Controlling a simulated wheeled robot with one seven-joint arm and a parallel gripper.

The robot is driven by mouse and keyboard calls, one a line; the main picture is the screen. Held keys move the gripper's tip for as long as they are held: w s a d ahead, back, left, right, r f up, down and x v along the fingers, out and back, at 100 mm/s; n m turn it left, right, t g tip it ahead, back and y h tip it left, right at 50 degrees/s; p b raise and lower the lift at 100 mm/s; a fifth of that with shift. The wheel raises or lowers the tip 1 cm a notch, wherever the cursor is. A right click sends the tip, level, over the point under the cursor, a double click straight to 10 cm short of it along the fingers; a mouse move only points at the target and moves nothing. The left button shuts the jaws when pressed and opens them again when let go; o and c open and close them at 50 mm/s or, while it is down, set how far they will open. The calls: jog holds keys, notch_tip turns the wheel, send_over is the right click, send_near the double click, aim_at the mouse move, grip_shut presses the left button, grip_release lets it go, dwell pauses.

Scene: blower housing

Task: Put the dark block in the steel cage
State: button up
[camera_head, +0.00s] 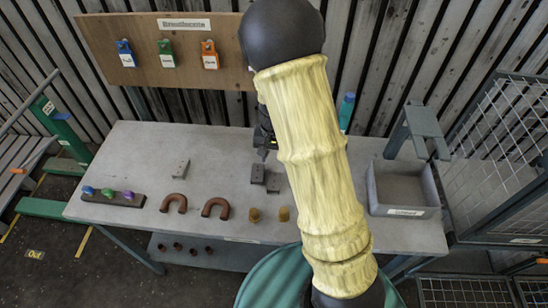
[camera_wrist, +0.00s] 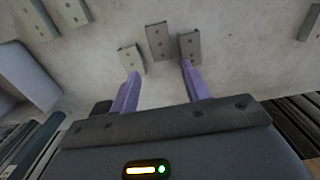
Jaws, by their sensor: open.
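Two dark grey blocks stand close together on the table: one dark block (camera_head: 257,173) and another (camera_head: 273,183) partly hidden by my arm. My gripper (camera_head: 265,148) is above and just behind them, mostly hidden by my yellow arm. I cannot tell which is darkest. The steel mesh cage (camera_head: 497,125) stands right of the table.
A lighter grey block (camera_head: 181,168) lies left on the table (camera_head: 140,150). A grey bin (camera_head: 405,211) stands at the right end.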

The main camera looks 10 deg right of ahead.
dwell(0.3)
jog(key=s+d+r+n+t, duration=0.1)
jog(key=s+r+n, duration=0.3)
jog(key=s+r, duration=0.6)
jog(key=s+t, duration=0.1)
jog(key=s, duration=0.2)
jog(key=shift+d+r+t, duration=0.25)
jog(key=shift+r+t, duration=0.05)
jog(key=shift+r, duration=0.05)
jog(key=shift+c, duration=1.2)
jog(key=shift+w, duration=0.1)
